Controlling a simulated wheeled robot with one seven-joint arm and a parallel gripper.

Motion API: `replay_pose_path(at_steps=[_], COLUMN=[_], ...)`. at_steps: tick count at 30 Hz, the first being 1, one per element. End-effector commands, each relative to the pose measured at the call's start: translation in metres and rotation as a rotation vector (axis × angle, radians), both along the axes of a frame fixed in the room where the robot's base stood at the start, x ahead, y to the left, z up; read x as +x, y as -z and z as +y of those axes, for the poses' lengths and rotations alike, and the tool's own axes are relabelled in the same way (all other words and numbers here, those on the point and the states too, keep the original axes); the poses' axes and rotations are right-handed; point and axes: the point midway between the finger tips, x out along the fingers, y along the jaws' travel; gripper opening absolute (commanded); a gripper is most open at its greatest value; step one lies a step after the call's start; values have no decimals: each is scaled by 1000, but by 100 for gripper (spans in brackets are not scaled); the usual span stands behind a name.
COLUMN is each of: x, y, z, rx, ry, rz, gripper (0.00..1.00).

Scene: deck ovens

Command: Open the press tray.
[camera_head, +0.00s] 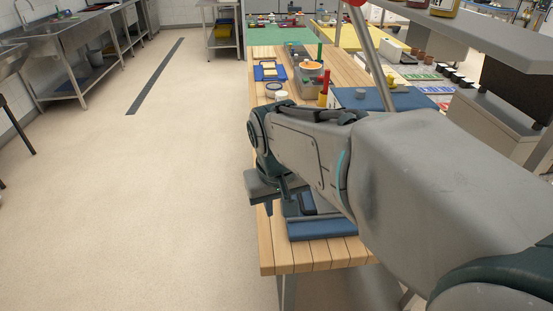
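My arm reaches in from the lower right, and my gripper (272,190) hangs at its end over the left edge of the wooden table (285,255). The fingers are small and partly covered by the wrist, so I cannot tell whether they are open or shut. Just right of and below the gripper, a blue flat item with dark and grey parts (322,230) rests near the table's front edge. My arm hides much of it. It may be the press, but I cannot make out which part is its tray.
Farther along the table are a blue tray (268,73), a bowl with orange contents (312,68), a red bottle (323,93) and small white cups. A shelf (480,30) overhangs at the right. The floor left of the table (160,180) is clear.

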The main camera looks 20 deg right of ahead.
Motion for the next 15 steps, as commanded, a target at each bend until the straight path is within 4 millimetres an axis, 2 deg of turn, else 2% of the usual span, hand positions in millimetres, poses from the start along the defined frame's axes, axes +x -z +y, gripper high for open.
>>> replay_pose_path(at_steps=[1, 3, 9, 15], x=[19, 42, 97, 126], y=[-7, -15, -26, -27], z=[-9, -21, -59, -83], rx=[-14, -34, -75, -93], ry=[23, 56, 143, 197], rz=[26, 61, 142, 188], gripper=[20, 20, 20, 20])
